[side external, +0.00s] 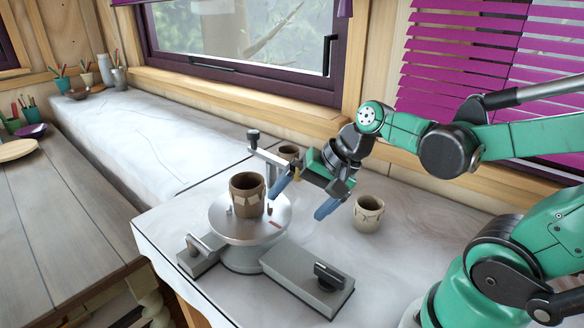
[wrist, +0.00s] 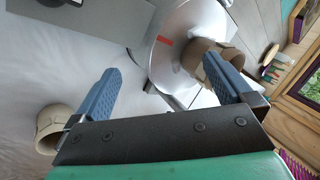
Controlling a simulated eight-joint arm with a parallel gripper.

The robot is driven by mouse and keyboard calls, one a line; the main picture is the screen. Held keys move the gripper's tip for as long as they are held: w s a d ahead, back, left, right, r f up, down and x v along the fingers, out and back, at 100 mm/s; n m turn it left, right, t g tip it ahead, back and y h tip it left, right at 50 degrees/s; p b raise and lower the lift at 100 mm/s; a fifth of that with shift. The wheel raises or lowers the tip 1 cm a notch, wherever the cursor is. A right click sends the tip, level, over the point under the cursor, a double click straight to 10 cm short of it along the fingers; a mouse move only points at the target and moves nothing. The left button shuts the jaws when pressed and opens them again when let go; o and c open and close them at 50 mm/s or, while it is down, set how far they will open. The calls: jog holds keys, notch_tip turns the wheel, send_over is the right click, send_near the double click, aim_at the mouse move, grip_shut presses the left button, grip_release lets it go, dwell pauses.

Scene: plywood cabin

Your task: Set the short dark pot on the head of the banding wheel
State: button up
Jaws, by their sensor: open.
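A dark brown pot (side external: 247,196) with a paler jagged band stands upright on the round metal head of the banding wheel (side external: 226,226). In the wrist view a brown pot (wrist: 196,56) shows at the rim of the wheel head (wrist: 165,48), partly hidden by one finger. My gripper (side external: 298,204) is open, with nothing between its blue fingers, just right of the pot and wheel. One fingertip is close to the pot; I cannot tell whether they touch.
A paler tan pot (side external: 368,214) stands on the cloth-covered table right of my gripper. The wheel's grey base (side external: 312,282) has knobs, and an upright post with an arm (side external: 254,142) rises behind the head. Free cloth lies at the front right.

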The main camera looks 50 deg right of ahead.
jog(key=n+h, duration=0.1)
jog(key=n, duration=0.2)
jog(key=r+n+t+h, duration=0.1)
jog(key=n, duration=0.2)
jog(key=n+h, duration=0.1)
jog(key=n, duration=0.2)
jog(key=shift+s+a+r+n, duration=0.3)
jog(key=shift+a+r+n, duration=0.05)
jog(key=shift+n, duration=0.05)
